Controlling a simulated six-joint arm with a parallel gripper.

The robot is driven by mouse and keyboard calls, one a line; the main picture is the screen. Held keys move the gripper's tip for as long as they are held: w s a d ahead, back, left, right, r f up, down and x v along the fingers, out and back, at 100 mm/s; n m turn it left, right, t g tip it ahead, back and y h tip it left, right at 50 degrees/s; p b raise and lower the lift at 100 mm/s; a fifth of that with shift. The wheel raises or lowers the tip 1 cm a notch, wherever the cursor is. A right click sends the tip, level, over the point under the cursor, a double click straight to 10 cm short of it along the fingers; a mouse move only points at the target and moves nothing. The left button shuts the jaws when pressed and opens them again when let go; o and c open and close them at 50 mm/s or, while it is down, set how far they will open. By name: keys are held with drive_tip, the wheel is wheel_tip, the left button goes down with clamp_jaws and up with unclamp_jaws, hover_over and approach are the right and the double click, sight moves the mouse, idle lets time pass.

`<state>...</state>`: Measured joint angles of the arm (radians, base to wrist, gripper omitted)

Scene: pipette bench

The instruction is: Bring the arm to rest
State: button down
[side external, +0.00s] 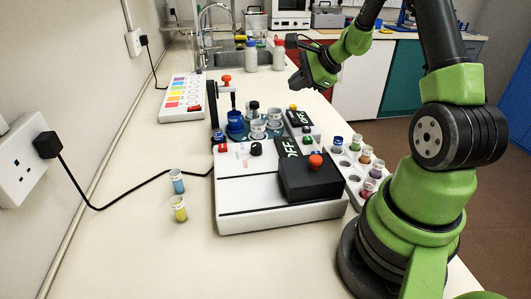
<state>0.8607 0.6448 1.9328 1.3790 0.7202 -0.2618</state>
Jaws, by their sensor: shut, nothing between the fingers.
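My arm, green and black, stands at the right of the side external view and reaches up and back over the bench. My gripper (298,84) is dark and hangs in the air above the far right part of the bench, beyond the white device. It is shut with nothing in it and touches nothing. The fingertips are small and dark in this view.
A white device with a black box (310,178) fills the middle of the bench. A vial rack (352,178) stands between it and my base. Blue (177,182) and yellow (180,208) vials stand left. A colour chart panel (182,98) and bottles (251,55) are farther back.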

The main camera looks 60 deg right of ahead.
drive_tip(key=s+a+r+n+g+y, duration=0.1)
drive_tip(key=s+a+r+n+y, duration=0.1)
drive_tip(key=a+r+n, duration=0.55)
drive_tip(key=s+a+r+n+g+y, duration=0.1)
drive_tip(key=a+r+n, duration=0.25)
drive_tip(key=a, duration=0.65)
drive_tip(key=s+a+r+n, duration=0.1)
drive_tip(key=s+a+n, duration=0.2)
drive_tip(key=s, duration=0.4)
drive_tip(key=s+a+r+n+h, duration=0.1)
drive_tip(key=s+a+r+n, duration=0.1)
drive_tip(key=s+a+n, duration=0.2)
drive_tip(key=s+n, duration=0.2)
drive_tip(key=s, duration=0.1)
drive_tip(key=shift+a+r, duration=0.15)
drive_tip(key=shift+a, duration=0.1)
